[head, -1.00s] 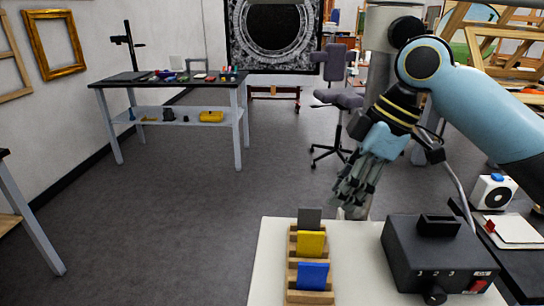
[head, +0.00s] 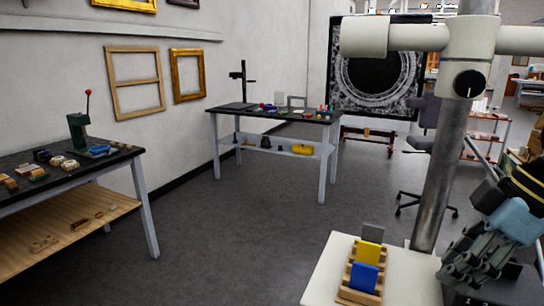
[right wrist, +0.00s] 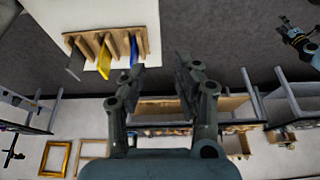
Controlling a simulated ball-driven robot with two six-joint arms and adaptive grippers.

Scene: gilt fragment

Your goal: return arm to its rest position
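My right gripper (head: 465,268) is at the right edge of the head view, in front of the white table's right part. In the right wrist view its two fingers (right wrist: 161,66) stand apart with nothing between them. My right arm's blue and black wrist shows behind it, cut off by the frame. My left arm is not in the head view. What looks like my left gripper (right wrist: 291,33) shows small at the upper right of the right wrist view; its finger state is unclear.
A wooden rack (head: 345,293) holds grey, yellow (head: 370,255) and blue (head: 364,277) plates on the white table (head: 325,270). A black box is partly hidden behind my right gripper. A workbench (head: 70,175) stands left; another (head: 275,115) stands farther back. Grey floor between is clear.

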